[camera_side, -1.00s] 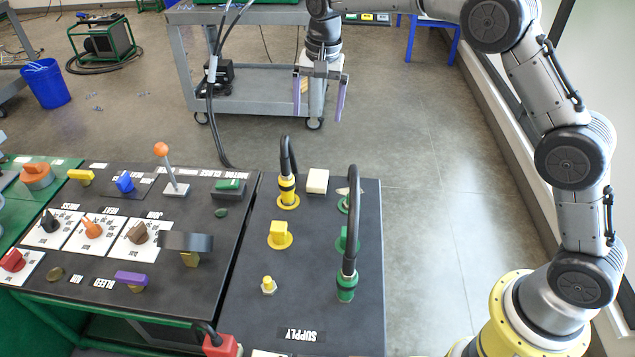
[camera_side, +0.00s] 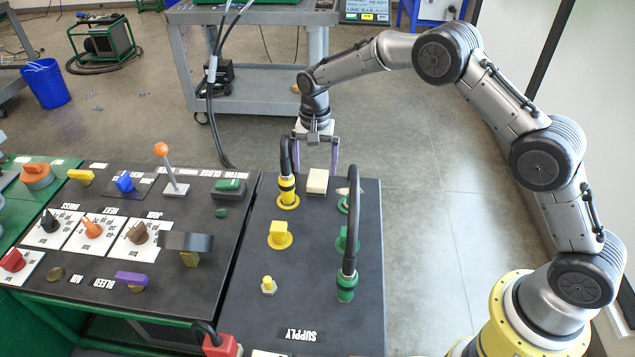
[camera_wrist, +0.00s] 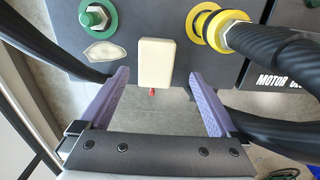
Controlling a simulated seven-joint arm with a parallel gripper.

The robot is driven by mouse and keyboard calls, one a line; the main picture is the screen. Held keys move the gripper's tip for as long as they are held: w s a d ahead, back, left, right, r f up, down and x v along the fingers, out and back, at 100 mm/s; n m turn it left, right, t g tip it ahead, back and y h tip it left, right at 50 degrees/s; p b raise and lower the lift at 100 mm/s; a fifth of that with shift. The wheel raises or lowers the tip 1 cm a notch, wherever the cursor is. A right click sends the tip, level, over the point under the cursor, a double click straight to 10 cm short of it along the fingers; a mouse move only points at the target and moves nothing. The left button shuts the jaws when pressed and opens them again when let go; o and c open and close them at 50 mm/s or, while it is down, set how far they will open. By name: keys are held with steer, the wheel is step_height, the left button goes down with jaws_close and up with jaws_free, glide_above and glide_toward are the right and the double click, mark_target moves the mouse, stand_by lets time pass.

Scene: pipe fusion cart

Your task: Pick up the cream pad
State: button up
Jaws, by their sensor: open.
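The cream pad (camera_side: 317,181) is a small pale block near the far edge of the dark supply panel (camera_side: 330,260). In the wrist view the pad (camera_wrist: 157,62) lies upright in the picture, centred between the fingers and slightly beyond their tips. My gripper (camera_side: 317,172) is open and empty, pointing down, with its purple fingers on either side of the pad's line. In the wrist view my gripper (camera_wrist: 158,78) shows both fingers spread wide, apart from the pad. The exact height of the fingertips above the panel is hard to tell.
A yellow connector (camera_side: 287,188) with a black hose stands close left of the pad. A green connector (camera_side: 346,285) has a black hose arching up on the right. A pale oval piece (camera_wrist: 105,53) lies beside the pad. Open floor (camera_side: 430,230) is to the right.

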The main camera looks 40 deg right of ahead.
mark_target(317, 178)
steer(key=f, duration=0.4)
steer(key=shift+s+d+f, duration=0.15)
steer(key=shift+s+f, duration=0.15)
steer(key=c, duration=1.4)
steer(key=shift+r, duration=0.2)
steer(key=shift+c, duration=0.2)
steer(key=shift+r, duration=0.6)
steer(key=s+d+r, duration=0.1)
steer(key=s+r, duration=1)
steer(key=s, duration=0.3)
steer(key=shift+d+r, duration=0.2)
steer(key=shift+r, duration=0.05)
